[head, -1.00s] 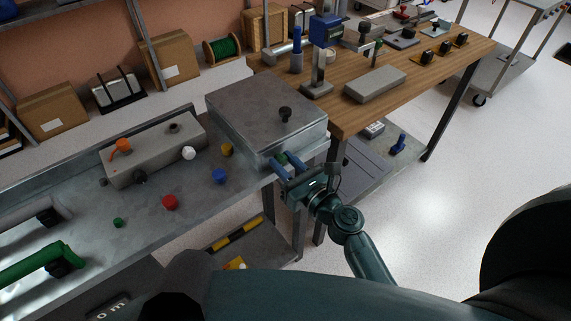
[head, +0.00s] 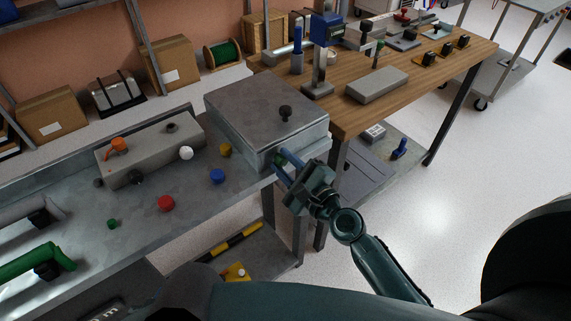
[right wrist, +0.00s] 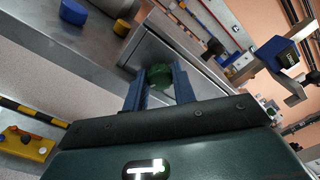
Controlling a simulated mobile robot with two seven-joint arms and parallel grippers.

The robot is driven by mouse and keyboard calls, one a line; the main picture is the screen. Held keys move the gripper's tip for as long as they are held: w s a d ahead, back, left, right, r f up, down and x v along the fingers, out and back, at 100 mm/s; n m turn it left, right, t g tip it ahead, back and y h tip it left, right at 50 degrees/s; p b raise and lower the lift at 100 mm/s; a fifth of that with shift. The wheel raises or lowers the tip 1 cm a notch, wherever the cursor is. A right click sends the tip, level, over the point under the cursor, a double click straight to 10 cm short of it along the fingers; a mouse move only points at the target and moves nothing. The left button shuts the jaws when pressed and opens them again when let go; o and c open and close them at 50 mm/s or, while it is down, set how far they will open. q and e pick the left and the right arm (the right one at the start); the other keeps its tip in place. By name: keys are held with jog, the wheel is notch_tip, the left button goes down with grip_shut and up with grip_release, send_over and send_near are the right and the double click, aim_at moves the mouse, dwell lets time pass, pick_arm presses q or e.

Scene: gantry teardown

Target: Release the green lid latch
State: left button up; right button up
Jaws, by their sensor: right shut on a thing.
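The grey metal box with a flat lid (head: 265,100) stands at the right end of the metal bench, its lid down. The green lid latch (right wrist: 160,76) is on the box's front face and shows between the blue fingertips in the right wrist view. My right gripper (head: 281,159) is shut on the latch, one finger on each side of it; its fingertips also show in the right wrist view (right wrist: 159,78). In the head view the gripper mostly hides the latch. My left gripper is in neither current view.
Red (head: 166,203), blue (head: 217,176), yellow (head: 225,150), white (head: 186,153) and small green (head: 112,223) knobs sit on the bench, left of the box. A grey block with an orange handle (head: 150,150) lies behind them. A wooden table (head: 420,65) adjoins at right.

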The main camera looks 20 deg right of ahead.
jog(key=n, duration=0.4)
jog(key=shift+n, duration=0.3)
dwell(0.3)
jog(key=o, duration=1)
jog(key=shift+s+f, duration=0.1)
jog(key=shift+f, duration=0.05)
jog(key=shift+f, duration=0.1)
